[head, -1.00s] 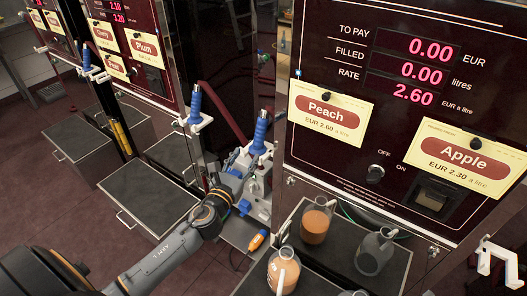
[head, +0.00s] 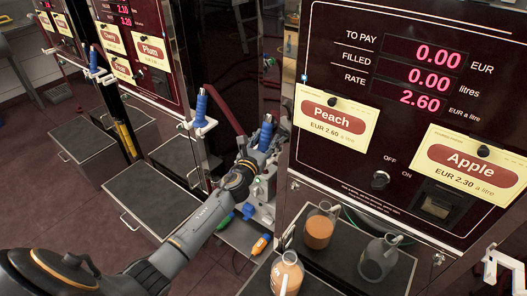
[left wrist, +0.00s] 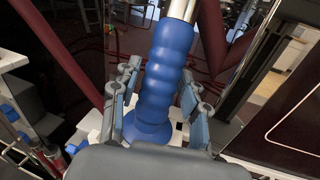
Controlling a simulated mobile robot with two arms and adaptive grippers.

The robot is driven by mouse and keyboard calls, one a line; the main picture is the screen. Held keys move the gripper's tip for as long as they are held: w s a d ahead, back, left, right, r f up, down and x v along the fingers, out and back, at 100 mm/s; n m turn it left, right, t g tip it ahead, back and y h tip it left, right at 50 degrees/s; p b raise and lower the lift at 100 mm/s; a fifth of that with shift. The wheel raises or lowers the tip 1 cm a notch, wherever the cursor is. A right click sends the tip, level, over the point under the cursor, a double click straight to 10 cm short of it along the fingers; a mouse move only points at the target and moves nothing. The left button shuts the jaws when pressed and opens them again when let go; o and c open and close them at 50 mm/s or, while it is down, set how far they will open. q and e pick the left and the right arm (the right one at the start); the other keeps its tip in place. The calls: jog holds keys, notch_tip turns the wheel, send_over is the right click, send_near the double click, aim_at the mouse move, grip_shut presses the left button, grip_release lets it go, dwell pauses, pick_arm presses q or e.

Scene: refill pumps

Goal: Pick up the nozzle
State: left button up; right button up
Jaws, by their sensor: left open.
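The blue ribbed nozzle (head: 266,133) stands upright in its holder at the left side of the Peach pump. In the left wrist view the nozzle (left wrist: 165,75) fills the middle, with a metal spout at its top and a flared blue base. My left gripper (head: 258,157) is at the nozzle's lower part. In the left wrist view its fingers (left wrist: 155,95) are open, one on each side of the blue grip. Whether they touch it is not clear. My right gripper is not in view.
Another blue nozzle (head: 201,105) hangs in a white holder to the left. Glass jugs, one with orange liquid (head: 319,230) and one dark (head: 378,256), stand on the tray below the Peach pump. An orange tool (head: 261,244) lies near the pump's foot.

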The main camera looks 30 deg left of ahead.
pick_arm(q)
jog(key=shift+c, duration=0.6)
jog(key=c, duration=0.7)
grip_shut()
jog(key=shift+r, duration=0.15)
